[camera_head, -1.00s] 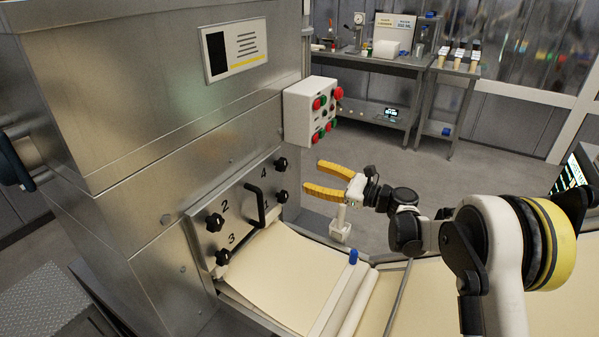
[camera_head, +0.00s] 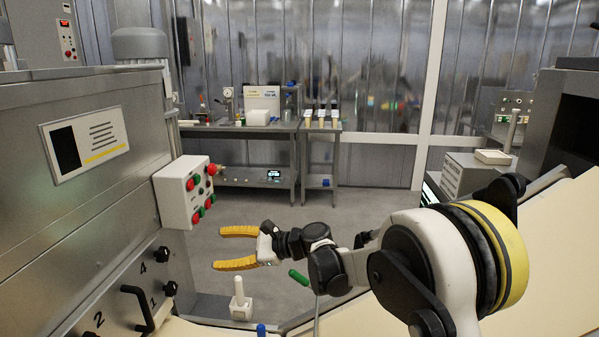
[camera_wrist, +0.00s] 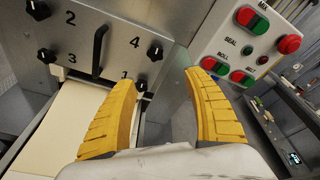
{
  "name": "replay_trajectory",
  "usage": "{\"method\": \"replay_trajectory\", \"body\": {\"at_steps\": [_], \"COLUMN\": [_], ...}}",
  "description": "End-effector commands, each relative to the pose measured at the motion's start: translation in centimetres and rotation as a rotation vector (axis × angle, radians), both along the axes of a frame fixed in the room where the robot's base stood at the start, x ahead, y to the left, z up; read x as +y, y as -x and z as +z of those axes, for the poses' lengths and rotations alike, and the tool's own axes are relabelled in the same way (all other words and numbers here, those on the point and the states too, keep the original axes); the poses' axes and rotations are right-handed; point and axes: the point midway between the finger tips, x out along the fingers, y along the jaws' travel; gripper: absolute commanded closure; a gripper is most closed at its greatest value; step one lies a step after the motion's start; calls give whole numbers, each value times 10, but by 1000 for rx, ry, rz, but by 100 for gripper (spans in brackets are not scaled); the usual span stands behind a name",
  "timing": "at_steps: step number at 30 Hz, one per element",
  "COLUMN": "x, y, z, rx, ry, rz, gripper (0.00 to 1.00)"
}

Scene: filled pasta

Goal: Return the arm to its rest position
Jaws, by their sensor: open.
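My gripper (camera_head: 228,248) has two yellow fingers spread wide apart, with nothing between them. In the head view it is left of the picture's middle, in front of and below the white button box (camera_head: 187,192). My white arm with its black joints is bent, reaching left from the lower right. In the wrist view my gripper (camera_wrist: 158,95) is also open and empty. It faces the steel machine's panel of numbered black knobs (camera_wrist: 96,45), apart from it.
A pale dough sheet (camera_wrist: 68,125) comes out below the knob panel. A white post on a base (camera_head: 240,302) stands below my gripper. A steel bench (camera_head: 245,127) stands at the back. The grey floor (camera_head: 365,208) between is clear.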

Motion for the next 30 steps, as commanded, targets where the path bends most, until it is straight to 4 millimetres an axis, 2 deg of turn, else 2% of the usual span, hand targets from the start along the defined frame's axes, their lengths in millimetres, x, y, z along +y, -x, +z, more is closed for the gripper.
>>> {"method": "replay_trajectory", "body": {"at_steps": [1,6,11,15,23,30], "x": [-15,-67,-121,-170,-261,-340], "y": [7,34,68,104,180,252], "z": [10,31,43,48,40,17], "rx": [-51,-244,-411,-546,-765,-915], "ry": [55,269,477,665,1021,1343], "rz": [-8,-16,2,39,163,344], "gripper": [39,39,39,39,39,39]}}
